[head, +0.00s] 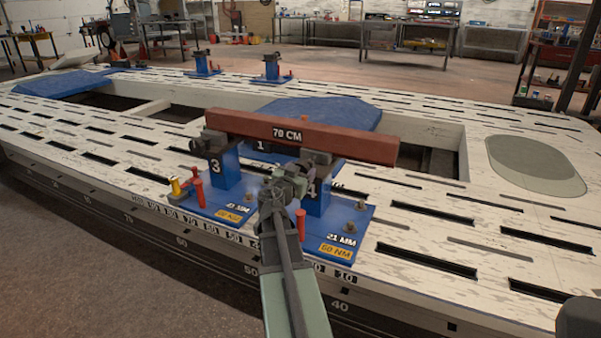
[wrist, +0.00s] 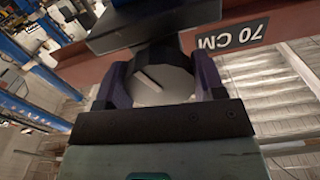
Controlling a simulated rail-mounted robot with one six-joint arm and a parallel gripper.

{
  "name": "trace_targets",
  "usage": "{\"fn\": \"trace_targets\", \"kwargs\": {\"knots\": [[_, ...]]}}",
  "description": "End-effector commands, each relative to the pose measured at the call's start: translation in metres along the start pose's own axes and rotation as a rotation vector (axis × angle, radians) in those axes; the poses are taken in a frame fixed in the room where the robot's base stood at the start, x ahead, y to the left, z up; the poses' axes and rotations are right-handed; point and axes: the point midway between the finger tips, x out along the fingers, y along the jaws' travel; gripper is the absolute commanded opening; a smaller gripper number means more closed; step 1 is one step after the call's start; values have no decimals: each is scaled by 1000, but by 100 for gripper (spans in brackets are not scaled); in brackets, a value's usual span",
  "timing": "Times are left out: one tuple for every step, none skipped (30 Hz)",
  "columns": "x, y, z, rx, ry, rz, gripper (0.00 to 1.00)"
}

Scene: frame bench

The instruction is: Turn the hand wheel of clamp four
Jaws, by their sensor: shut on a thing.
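Clamp four (head: 318,202) is a blue post with a dark jaw head on a blue base plate, marked 21 MM and 60 NM. The red-brown beam (head: 360,145), labelled 70 CM, lies across clamps three and four and also shows in the wrist view (wrist: 285,30). My gripper (head: 284,184) is at the near side of clamp four's head. In the wrist view my gripper's two dark fingers (wrist: 161,82) are shut on the round grey hand wheel (wrist: 165,84), which has a light line on its face. My gripper hides the wheel in the head view.
Clamp three (head: 222,170) stands close on the left, with red and yellow handles (head: 178,188) by its base. A red upright handle (head: 300,222) is just beside my arm. The white slotted bench (head: 440,215) is open to the right.

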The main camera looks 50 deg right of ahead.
Motion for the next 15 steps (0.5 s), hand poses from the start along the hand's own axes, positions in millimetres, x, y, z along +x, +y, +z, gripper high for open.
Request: {"fn": "trace_targets", "kwargs": {"knots": [[0,0,0,-19,0,0,39],[0,0,0,-33,0,1,39],[0,0,0,-56,0,1,39],[0,0,0,-75,0,1,39],[0,0,0,-94,0,1,39],[0,0,0,-124,0,1,39],[0,0,0,-147,0,1,39],[0,0,0,-172,0,1,39],[0,0,0,-206,0,1,39],[0,1,0,-232,0,1,39],[0,1,0,-259,0,2,39],[0,1,0,-297,0,2,39],[0,1,0,-325,0,2,39],[0,1,0,-354,0,2,39],[0,1,0,-393,0,2,39]]}}
